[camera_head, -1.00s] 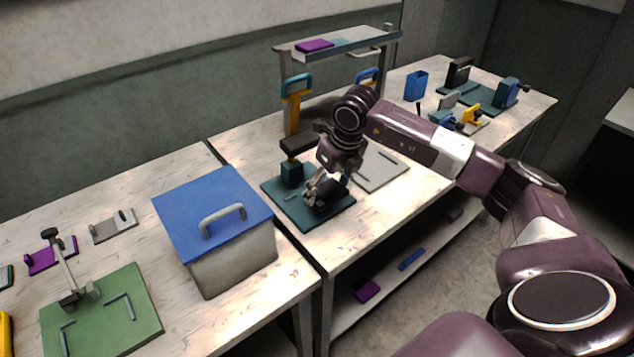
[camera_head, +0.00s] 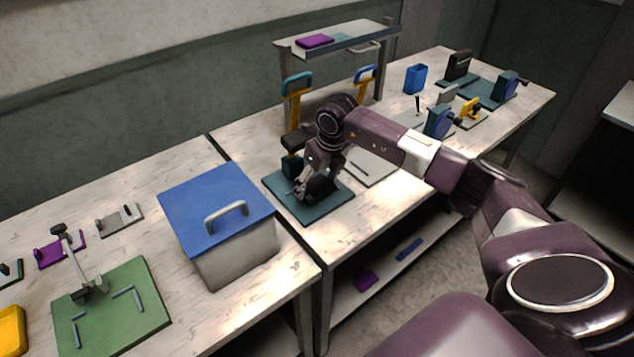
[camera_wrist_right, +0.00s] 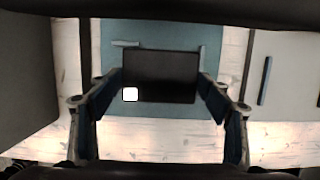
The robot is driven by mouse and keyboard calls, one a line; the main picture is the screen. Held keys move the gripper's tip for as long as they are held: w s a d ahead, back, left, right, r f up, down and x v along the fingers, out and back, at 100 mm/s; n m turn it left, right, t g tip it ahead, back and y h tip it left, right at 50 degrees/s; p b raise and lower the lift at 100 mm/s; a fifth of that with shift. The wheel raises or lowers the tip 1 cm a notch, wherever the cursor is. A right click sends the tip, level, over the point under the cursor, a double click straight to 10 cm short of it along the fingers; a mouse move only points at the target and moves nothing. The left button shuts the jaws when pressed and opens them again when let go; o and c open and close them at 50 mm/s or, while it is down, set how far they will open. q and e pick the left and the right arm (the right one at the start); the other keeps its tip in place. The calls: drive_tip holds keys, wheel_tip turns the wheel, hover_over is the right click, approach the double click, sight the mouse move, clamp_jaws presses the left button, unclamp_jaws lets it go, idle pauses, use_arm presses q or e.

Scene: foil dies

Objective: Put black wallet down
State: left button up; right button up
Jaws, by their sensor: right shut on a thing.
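The black wallet (camera_wrist_right: 160,75) is a flat dark rectangle with a small white square at one corner. In the right wrist view it lies between the two fingers of my right gripper (camera_wrist_right: 162,88), which is shut on it. In the head view the wallet (camera_head: 321,187) shows dark at the right gripper (camera_head: 308,190), over the teal board (camera_head: 325,214). I cannot tell whether the wallet touches the board. The teal board also shows behind the wallet in the wrist view (camera_wrist_right: 150,32). My left gripper is not in view.
A dark press-like stand (camera_head: 292,163) rises from the teal board's back left. A grey box with a blue lid (camera_head: 218,205) stands to the left. A pale board (camera_head: 372,168) lies to the right. A raised shelf (camera_head: 350,38) stands behind.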

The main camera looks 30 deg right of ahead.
drive_tip(key=shift+f+b, duration=0.45)
drive_tip(key=shift+f, duration=0.15)
drive_tip(key=o, duration=1.3)
drive_tip(key=shift+r, duration=0.1)
drive_tip(key=shift+r+p, duration=0.65)
drive_tip(key=shift+p, duration=0.05)
drive_tip(key=b+v, duration=0.4)
drive_tip(key=v, duration=0.8)
drive_tip(key=shift+f, duration=0.1)
